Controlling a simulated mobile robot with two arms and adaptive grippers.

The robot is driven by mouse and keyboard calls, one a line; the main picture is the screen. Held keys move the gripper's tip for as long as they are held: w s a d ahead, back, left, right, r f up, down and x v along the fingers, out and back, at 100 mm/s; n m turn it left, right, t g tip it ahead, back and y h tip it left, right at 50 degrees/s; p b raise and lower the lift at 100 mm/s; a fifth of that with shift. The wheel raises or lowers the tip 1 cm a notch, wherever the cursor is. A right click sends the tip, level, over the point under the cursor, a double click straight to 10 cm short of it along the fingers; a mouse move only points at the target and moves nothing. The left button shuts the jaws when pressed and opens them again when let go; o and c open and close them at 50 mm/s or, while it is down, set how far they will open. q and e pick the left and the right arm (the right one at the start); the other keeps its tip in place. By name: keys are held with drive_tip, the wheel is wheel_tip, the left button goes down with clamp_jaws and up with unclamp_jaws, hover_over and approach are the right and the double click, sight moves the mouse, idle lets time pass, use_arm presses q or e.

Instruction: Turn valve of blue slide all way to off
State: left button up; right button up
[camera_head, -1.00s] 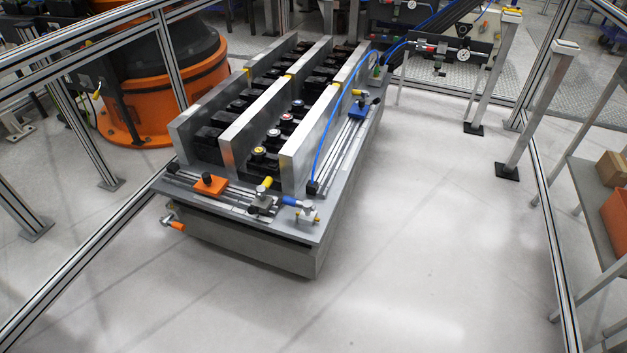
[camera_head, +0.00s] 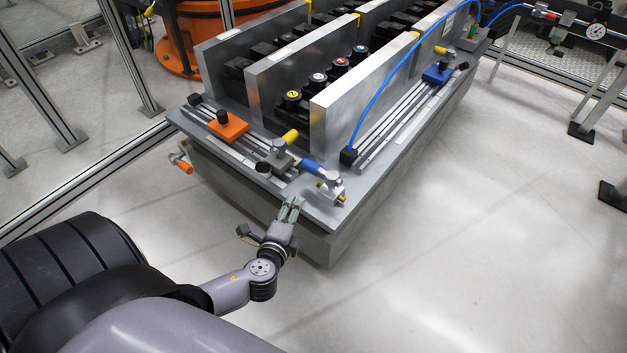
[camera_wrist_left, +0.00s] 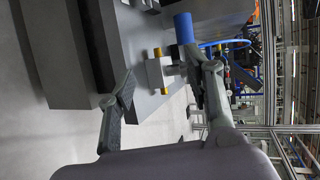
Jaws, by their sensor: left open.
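The blue slide block (camera_head: 437,73) sits on rails along the right side of the drive unit, near the far end. A valve with a blue handle (camera_head: 311,167) is at the unit's front right corner; the handle points up and left from its metal body (camera_head: 331,188). My left gripper (camera_head: 291,203) is open and empty, just in front of and slightly below this valve. In the left wrist view, the blue handle (camera_wrist_left: 184,28) and metal valve body (camera_wrist_left: 156,75) show beyond and between the open fingers (camera_wrist_left: 163,68). My right gripper is out of view.
A yellow-handled valve (camera_head: 289,136) and an orange slide block (camera_head: 228,126) are left of the blue handle. An orange handle (camera_head: 184,167) sticks out at the left. A blue hose (camera_head: 377,93) arches over the right rails. The floor in front is clear.

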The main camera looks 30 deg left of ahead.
use_arm(q)
wheel_tip(320, 180, up, 2)
drive_tip(key=t, duration=0.1)
drive_tip(key=b, duration=0.2)
approach(312, 172)
drive_tip(key=x, duration=0.3)
drive_tip(key=b+x, duration=0.1)
drive_tip(key=x, duration=0.6)
drive_tip(key=shift+w, duration=0.3)
drive_tip(key=shift+w+a+f, duration=0.1)
drive_tip(key=shift+w+a, duration=0.15)
drive_tip(key=shift+w, duration=0.3)
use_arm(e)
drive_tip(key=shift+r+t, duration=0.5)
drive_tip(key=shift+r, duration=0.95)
use_arm(q)
drive_tip(key=shift+c, duration=0.3)
clamp_jaws()
